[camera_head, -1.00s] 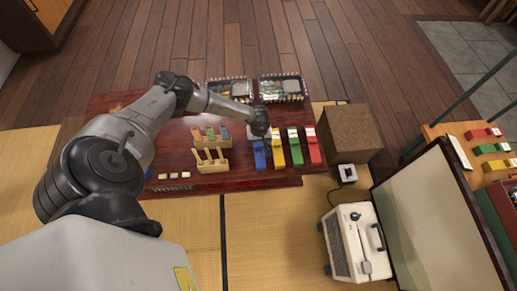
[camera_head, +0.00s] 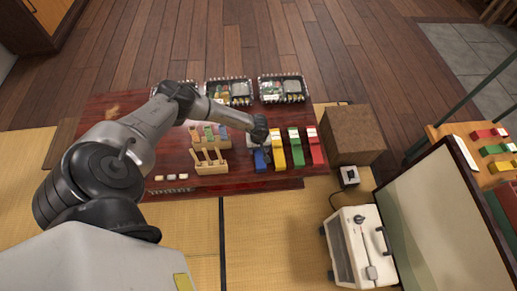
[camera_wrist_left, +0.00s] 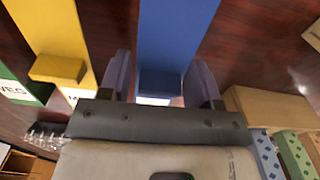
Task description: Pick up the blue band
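The blue band (camera_head: 262,162) lies on the dark red table at the left end of a row of coloured bands. My left gripper (camera_head: 259,144) is over its far end and hides part of it. In the left wrist view, the blue band (camera_wrist_left: 177,35) runs between the fingers of my left gripper (camera_wrist_left: 160,80). The fingers are open, one on each side of the band's raised blue block, with gaps showing. Whether they reach down to the table is unclear. My right gripper is not in view.
Yellow (camera_head: 278,150), green (camera_head: 296,148) and red (camera_head: 314,147) bands lie to the right on the table (camera_head: 235,188). A wooden rack (camera_head: 210,164) stands close on the left. Clear lunch boxes (camera_head: 282,88) line the back. A brown box (camera_head: 352,134) stands at the right.

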